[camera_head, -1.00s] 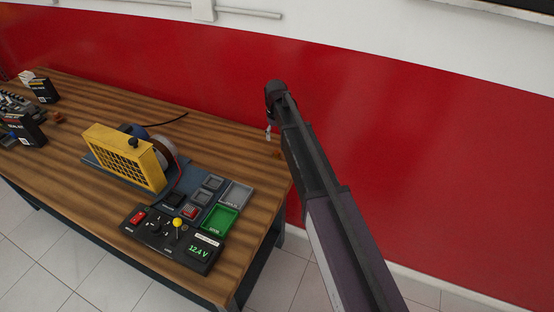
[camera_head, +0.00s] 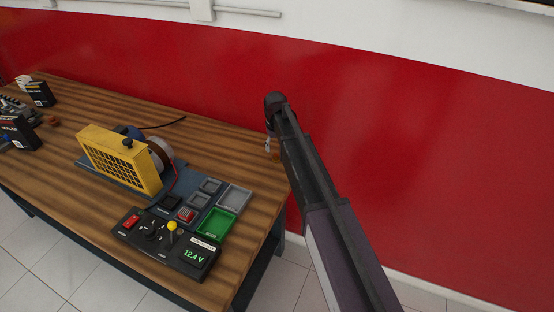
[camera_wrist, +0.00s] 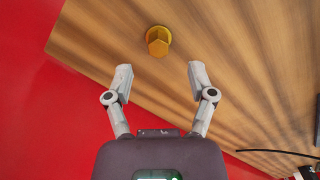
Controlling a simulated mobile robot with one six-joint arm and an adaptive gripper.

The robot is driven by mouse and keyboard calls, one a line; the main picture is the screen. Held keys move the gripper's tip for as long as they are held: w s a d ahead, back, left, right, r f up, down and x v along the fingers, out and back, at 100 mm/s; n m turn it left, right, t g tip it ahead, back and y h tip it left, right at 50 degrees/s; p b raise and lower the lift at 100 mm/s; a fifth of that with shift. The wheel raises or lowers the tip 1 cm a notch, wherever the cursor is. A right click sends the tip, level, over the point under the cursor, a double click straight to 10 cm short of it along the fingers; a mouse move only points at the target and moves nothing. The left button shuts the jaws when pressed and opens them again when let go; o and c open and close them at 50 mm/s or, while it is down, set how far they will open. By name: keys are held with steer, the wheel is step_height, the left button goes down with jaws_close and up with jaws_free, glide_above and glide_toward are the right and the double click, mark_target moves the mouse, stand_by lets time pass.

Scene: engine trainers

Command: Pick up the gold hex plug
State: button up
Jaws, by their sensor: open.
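The gold hex plug (camera_wrist: 158,41) stands on the wooden table in the wrist view, near the top centre. It has a round flange and a faceted head. My gripper (camera_wrist: 158,78) is open and empty, its two fingers spread apart on either side of the line to the plug. The plug lies beyond the fingertips, apart from them. In the head view my gripper (camera_head: 268,146) shows only as a small part at the end of my arm, above the table's far right end. The plug is hidden or cannot be made out there.
The wooden table (camera_head: 250,262) carries a yellow guarded machine (camera_head: 120,160), a control box with a 12.4 V display (camera_head: 193,256), a green tray (camera_head: 217,224) and a grey tray (camera_head: 235,198). Dark boxes (camera_head: 40,94) stand at the far left. A red wall (camera_head: 420,170) runs behind.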

mark_target(276, 154)
steer(key=shift+f+b, duration=2.6)
steer(key=shift+f, duration=0.05)
jaws_close()
